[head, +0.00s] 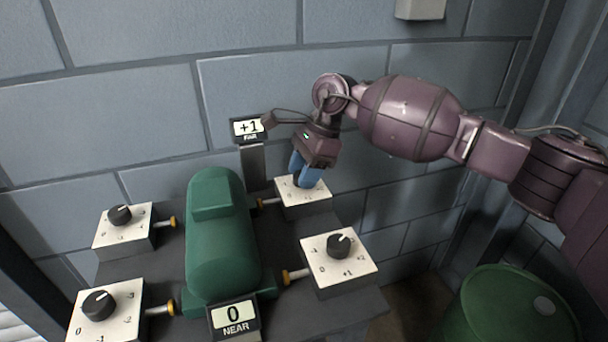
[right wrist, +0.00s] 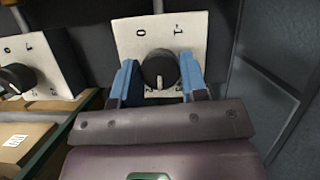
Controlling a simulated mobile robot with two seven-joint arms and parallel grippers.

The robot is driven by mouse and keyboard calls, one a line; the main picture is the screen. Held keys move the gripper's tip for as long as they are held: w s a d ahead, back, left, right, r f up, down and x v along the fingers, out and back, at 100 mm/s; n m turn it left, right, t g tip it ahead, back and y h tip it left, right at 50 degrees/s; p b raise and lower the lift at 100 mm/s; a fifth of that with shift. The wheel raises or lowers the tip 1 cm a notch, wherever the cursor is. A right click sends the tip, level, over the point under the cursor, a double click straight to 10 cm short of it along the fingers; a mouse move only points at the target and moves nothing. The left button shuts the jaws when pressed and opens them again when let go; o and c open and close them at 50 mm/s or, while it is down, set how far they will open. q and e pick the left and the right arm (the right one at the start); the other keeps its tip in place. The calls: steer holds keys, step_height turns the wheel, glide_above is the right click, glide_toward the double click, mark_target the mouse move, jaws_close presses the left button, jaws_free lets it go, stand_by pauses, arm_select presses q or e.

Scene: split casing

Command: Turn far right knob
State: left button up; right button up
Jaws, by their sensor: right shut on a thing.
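The far right knob (right wrist: 160,68) is a dark round knob with a pale pointer mark on a white-topped box (right wrist: 120,40). In the head view this box (head: 304,202) stands at the back right of the green casing (head: 222,240), and its knob is mostly hidden by the fingers. My right gripper (head: 306,178) reaches down from above with blue fingers. In the right wrist view the fingers (right wrist: 158,82) are on both sides of the knob, shut on it. The FAR display (head: 248,128) reads +1 and the NEAR display (head: 233,318) reads 0. My left gripper is not in view.
Other knob boxes stand at near right (head: 338,262), far left (head: 122,228) and near left (head: 103,312). The FAR display's post (head: 253,168) stands close left of my right gripper. A block wall (head: 130,110) is behind. A green drum (head: 510,305) stands at lower right.

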steer(key=shift+f+n+g+b, duration=0.4)
steer(key=shift+f+n+b, duration=0.15)
steer(key=shift+n, duration=0.35)
steer(key=shift+w+n+h+b, duration=0.1)
steer(key=shift+n+h+b, duration=0.25)
steer(key=shift+n, duration=0.15)
steer(key=shift+r+n+g+h+b, duration=0.25)
steer(key=shift+n+g+b, duration=0.15)
steer(key=shift+n+b, duration=0.5)
steer(key=shift+n, duration=0.9)
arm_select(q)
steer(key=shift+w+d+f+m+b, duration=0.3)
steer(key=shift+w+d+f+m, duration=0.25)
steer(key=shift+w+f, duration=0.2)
arm_select(e)
steer(key=shift+r, duration=0.15)
steer(key=shift+r+n+h, duration=0.1)
steer(key=shift+n+h, duration=0.2)
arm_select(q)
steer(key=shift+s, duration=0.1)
arm_select(e)
steer(key=o, duration=0.9)
steer(key=shift+o, duration=0.2)
